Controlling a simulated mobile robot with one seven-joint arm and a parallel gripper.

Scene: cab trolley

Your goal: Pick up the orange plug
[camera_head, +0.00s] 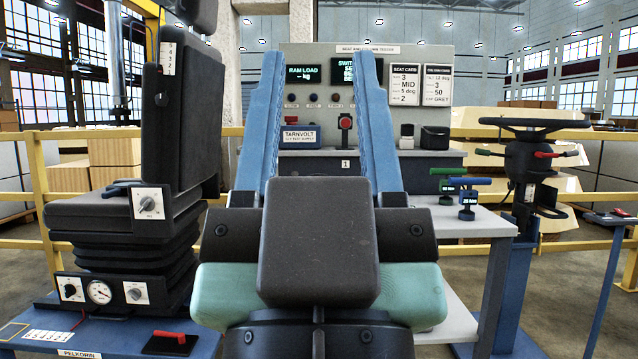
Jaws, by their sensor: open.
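My gripper (320,58) fills the middle of the view, with its two long blue fingers pointing up and away. I cannot make out an orange plug in this view. My gripper's dark body hides much of the middle, including part of the bench. A small box labelled TARNVOLT (299,136), with a red and dark blue body, shows between the fingers in front of the panel.
A grey test panel (430,58) stands behind, with a red knob (345,122). A black seat (180,120) on a blue trolley (100,340) is at left. A light bench (470,222) and a steering column (528,165) are at right. Yellow rails (50,250) run behind.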

